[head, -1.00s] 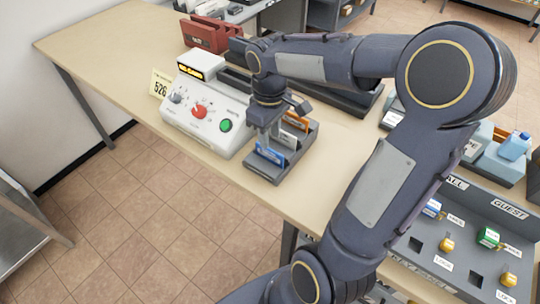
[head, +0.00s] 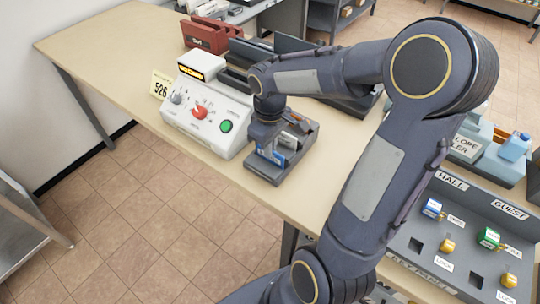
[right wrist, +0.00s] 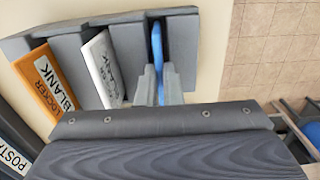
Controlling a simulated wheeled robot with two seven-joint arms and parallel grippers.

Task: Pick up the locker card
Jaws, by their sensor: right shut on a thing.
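A grey card rack (head: 264,172) stands at the table's front edge, with slots for upright cards. My right gripper (head: 270,146) is down at its front slot. In the right wrist view its fingers (right wrist: 158,84) are shut on a blue card (right wrist: 157,45), seen edge-on and still between the rack's walls. Its face text cannot be read. A white card (right wrist: 101,70) stands in the neighbouring slot. An orange card (right wrist: 47,86) beyond it reads "LOCKER BLANK". Both are apart from the fingers. My left gripper is not in view.
A white control box (head: 208,112) with a red knob and green button stands just left of the rack. A grey key panel (head: 455,225) lies at the right. The table's left part is clear.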

